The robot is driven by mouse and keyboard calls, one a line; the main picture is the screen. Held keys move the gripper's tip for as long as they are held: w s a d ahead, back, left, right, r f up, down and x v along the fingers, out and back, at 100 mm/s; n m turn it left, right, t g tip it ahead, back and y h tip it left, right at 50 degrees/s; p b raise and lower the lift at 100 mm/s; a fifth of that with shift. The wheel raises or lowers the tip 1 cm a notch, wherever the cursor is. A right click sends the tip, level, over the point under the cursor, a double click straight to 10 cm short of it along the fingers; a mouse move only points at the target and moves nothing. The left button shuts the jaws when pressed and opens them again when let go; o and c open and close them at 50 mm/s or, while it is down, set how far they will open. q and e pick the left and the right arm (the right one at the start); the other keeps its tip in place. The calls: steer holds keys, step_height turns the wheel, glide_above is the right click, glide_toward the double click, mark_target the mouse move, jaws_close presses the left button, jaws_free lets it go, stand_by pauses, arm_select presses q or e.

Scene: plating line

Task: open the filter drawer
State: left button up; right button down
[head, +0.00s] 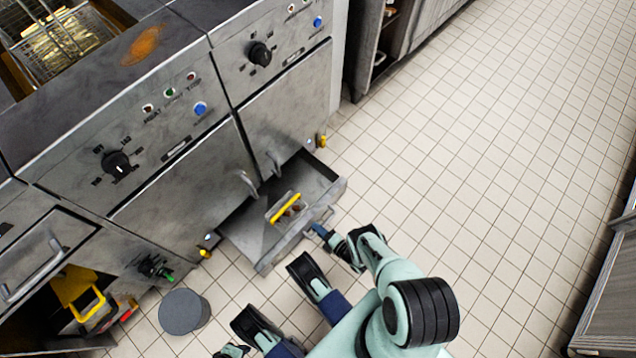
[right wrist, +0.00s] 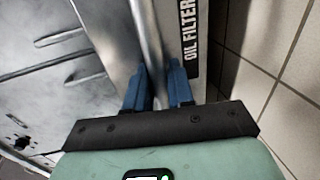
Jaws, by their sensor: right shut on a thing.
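The filter drawer (head: 262,243) is pulled out low from the steel fryer cabinet, its tray showing from above. Inside it lies a grey piece with a yellow bar (head: 285,207). My right gripper (head: 318,230) is at the drawer's front, shut on its handle (head: 322,214). In the right wrist view, the blue fingers of this gripper (right wrist: 157,85) stand either side of the handle bar, beside the drawer front with its "OIL FILTER" label (right wrist: 190,40). The fingers partly hide the handle.
Fryer doors (head: 190,195) stand above and behind the drawer. A grey round stool or lid (head: 184,311) is on the floor at the left. An open compartment with a yellow container (head: 78,290) is further left. Tiled floor (head: 480,150) to the right is clear.

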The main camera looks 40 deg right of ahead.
arm_select(q)
steer(key=shift+s, duration=0.2)
arm_select(e)
steer(key=shift+s, duration=0.25)
steer(key=c, duration=1.1)
jaws_free()
steer(key=shift+c, duration=0.2)
arm_select(q)
steer(key=shift+t, duration=0.7)
steer(key=w, duration=0.1)
steer(key=w+r+p, duration=0.1)
steer(key=w+r, duration=0.1)
steer(key=shift+w+d+r+p, duration=0.2)
steer(key=shift+w+d+p, duration=0.1)
steer(key=shift+p, duration=0.1)
arm_select(e)
steer(key=v, duration=1.3)
steer(key=shift+s, duration=0.2)
steer(key=shift+d, duration=0.15)
